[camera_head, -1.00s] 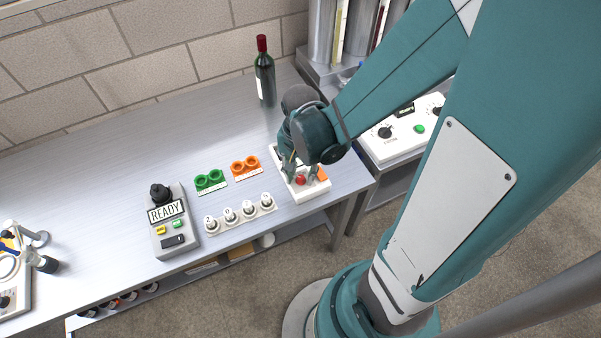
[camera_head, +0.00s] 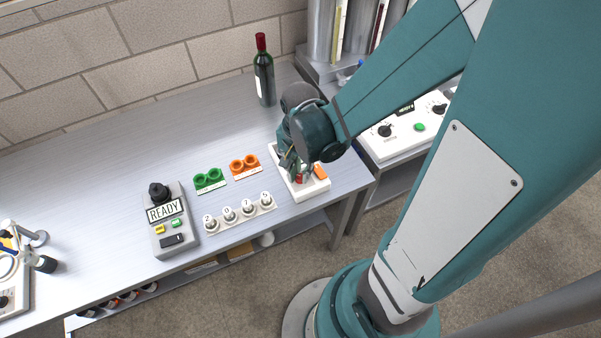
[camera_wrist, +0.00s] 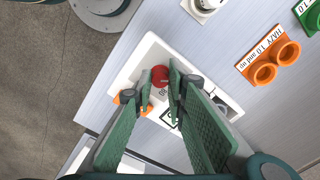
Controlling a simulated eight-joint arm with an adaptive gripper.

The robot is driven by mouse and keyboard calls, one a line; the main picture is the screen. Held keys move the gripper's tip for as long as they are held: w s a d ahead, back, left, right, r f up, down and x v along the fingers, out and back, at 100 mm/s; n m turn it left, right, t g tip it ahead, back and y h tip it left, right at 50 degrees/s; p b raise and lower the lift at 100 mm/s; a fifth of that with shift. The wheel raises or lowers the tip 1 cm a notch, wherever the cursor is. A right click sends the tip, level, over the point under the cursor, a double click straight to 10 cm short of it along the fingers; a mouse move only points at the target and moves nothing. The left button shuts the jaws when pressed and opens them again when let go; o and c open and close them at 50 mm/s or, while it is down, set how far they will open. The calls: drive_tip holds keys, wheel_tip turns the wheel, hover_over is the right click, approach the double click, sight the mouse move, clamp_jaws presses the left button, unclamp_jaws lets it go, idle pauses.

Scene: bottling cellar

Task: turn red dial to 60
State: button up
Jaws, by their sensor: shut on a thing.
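The red dial (camera_wrist: 159,76) sits on a white panel (camera_wrist: 148,52) at the right end of the steel bench; in the head view the dial (camera_head: 300,179) is partly hidden by my gripper. My gripper (camera_wrist: 164,92) points down at the panel, its two green fingers on either side of the dial. It is shut on the dial. The dial's scale and pointer are too small or covered to read. An orange part (camera_head: 319,171) sits on the panel beside the dial.
A wine bottle (camera_head: 264,72) stands behind. Another white control panel (camera_head: 400,137) is to the right.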

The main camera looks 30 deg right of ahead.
sight(300, 176)
drive_tip(key=m+b, duration=0.1)
drive_tip(key=m, duration=0.4)
drive_tip(key=m+b, duration=0.1)
drive_tip(key=m, duration=0.4)
idle(0.4)
drive_tip(key=o, duration=0.9)
drive_tip(key=shift+r, duration=0.2)
drive_tip(key=shift+r, duration=5.8)
